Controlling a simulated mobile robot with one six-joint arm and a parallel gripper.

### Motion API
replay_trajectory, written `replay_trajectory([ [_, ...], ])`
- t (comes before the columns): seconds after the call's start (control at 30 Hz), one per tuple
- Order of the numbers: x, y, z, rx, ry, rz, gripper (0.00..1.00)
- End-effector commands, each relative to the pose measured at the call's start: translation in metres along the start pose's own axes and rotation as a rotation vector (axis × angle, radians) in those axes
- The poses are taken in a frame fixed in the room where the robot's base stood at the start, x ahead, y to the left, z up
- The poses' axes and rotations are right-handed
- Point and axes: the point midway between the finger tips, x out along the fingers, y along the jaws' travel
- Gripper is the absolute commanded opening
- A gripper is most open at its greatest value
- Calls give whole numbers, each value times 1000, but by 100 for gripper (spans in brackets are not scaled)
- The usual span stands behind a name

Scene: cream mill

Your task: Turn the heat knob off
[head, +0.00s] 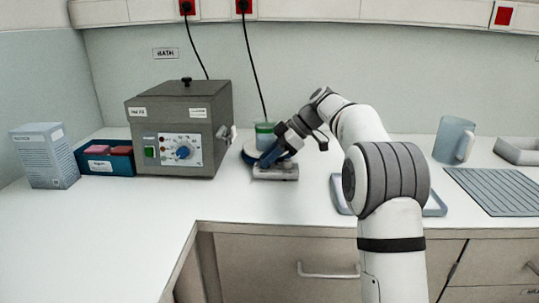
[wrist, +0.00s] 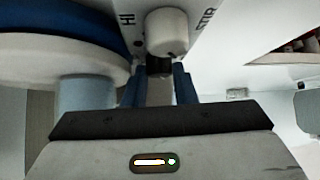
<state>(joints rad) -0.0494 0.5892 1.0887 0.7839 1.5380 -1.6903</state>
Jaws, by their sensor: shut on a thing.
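A small hotplate stirrer (head: 275,174) stands on the white bench, with a pale front panel. A beaker with green liquid (head: 264,135) is at its back, partly hidden by my arm. My gripper (head: 268,157) is low over the front of the stirrer. In the wrist view my gripper (wrist: 166,80) has its blue fingers closed on a small grey and dark piece, which I take as the heat knob (wrist: 160,66); it is mostly hidden. A white knob (wrist: 167,30) lies just beyond the fingertips, between the marks HI and STIR.
A grey box unit (head: 178,128) with a blue knob stands to the left, near a blue tray (head: 121,163) and a carton (head: 45,155). A jug (head: 453,139) and a ribbed mat (head: 497,191) are on the right. The front left bench is clear.

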Motion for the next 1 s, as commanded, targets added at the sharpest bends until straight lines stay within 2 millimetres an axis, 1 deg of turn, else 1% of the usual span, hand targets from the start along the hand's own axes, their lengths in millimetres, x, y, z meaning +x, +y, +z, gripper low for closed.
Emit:
replay_trajectory([
  [0.27,2,0,2,2,-1,-3,2],
  [0.3,2,0,2,2,-1,-3,27],
  [0.53,1,0,0,1,0,-1,46],
  [0.87,-2,1,-1,-2,1,7,46],
  [0.97,-10,1,-2,-2,1,8,46],
  [1.0,-16,2,-2,-2,1,10,46],
])
